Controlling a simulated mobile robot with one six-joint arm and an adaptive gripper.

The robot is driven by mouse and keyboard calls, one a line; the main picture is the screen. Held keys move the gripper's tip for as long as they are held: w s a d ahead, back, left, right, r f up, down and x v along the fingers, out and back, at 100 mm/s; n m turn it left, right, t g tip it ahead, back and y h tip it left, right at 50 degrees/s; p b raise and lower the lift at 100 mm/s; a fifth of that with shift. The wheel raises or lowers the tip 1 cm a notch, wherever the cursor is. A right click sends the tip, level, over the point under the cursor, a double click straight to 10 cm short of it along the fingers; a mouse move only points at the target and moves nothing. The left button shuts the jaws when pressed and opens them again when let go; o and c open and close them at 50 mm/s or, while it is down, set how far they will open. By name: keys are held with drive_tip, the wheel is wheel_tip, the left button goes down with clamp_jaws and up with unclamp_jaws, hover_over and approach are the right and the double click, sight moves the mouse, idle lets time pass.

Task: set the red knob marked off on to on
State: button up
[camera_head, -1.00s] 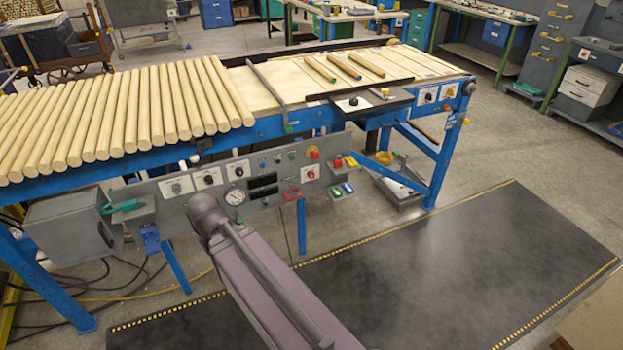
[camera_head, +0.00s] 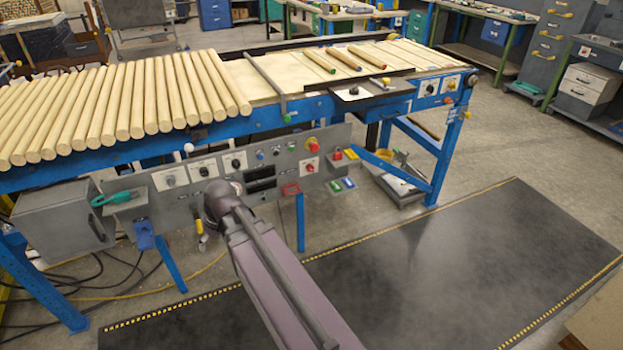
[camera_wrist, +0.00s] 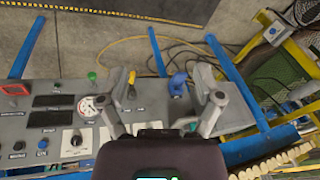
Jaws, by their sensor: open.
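My arm's end covers part of the panel left of the knob in the head view, and the fingers are hidden there. In the wrist view my gripper (camera_wrist: 162,95) is open and empty, its fingers spread in front of the panel's gauge end. The red knob does not show in the wrist view.
White-plated dark knobs (camera_head: 202,171), a gauge (camera_wrist: 92,105) and a red frame (camera_head: 291,189) are on the panel. Wooden rods (camera_head: 130,105) lie above on the blue-framed line. The dark floor mat (camera_head: 430,260) is clear.

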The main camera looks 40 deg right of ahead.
drive_tip(key=w+d+f+t+y+b, duration=0.2)
drive_tip(key=w+d+f+t+b, duration=0.3)
drive_tip(key=w+d+f+b, duration=0.4)
drive_tip(key=m+t+h+b, duration=0.8)
drive_tip(key=t+h+b, duration=0.15)
drive_tip(key=b, duration=1.85)
approach(311, 171)
drive_tip(key=s, duration=0.3)
drive_tip(key=shift+s+a+f+t, duration=0.15)
drive_tip(key=shift+s+f+t, duration=0.1)
drive_tip(key=shift+f+t, duration=0.2)
drive_tip(key=shift+w, duration=0.15)
drive_tip(key=x, duration=1.3)
drive_tip(key=shift+w, duration=0.35)
